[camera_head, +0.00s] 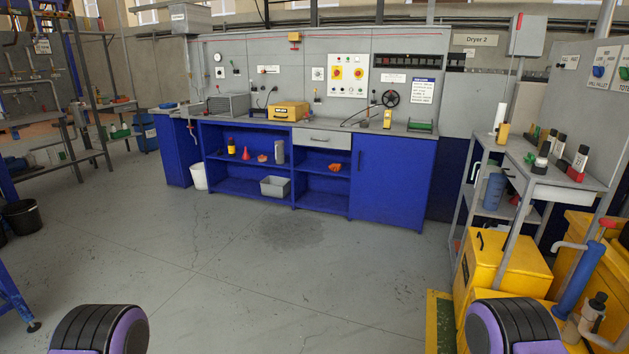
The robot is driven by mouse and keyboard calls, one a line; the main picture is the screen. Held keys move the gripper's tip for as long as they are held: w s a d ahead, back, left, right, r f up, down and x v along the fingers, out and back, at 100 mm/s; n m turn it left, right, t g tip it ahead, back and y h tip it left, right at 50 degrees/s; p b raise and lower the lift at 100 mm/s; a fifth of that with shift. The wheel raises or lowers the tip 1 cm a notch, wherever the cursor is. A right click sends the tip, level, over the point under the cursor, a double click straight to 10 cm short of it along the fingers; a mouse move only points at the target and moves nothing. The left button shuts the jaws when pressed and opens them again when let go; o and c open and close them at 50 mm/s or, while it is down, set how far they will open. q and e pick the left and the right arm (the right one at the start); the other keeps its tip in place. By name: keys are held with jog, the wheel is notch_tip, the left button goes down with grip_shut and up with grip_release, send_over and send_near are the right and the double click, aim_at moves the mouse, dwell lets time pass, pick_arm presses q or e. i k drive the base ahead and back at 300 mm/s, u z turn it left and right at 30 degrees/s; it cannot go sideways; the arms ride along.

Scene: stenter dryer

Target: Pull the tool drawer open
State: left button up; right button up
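A grey drawer front (321,138) sits just under the worktop of the blue workbench (393,185), left of its blue cupboard door. It looks shut, flush with the bench front, with a small dark handle near its middle. The bench stands across the room against a grey control panel. Parts of my two arms, black and purple, show at the bottom left and bottom right edges. Neither of my grippers is in view, and nothing of mine is near the drawer.
Open grey floor (225,270) lies between me and the bench, with a dark stain. A metal shelf rack (565,179) and yellow boxes (500,265) crowd the right side. A black bucket (21,217) stands at far left. A white bin (198,177) stands beside the bench.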

aim_at(313, 136)
jog(key=z, duration=0.25)
jog(key=i, duration=5.2)
jog(key=u, duration=0.1)
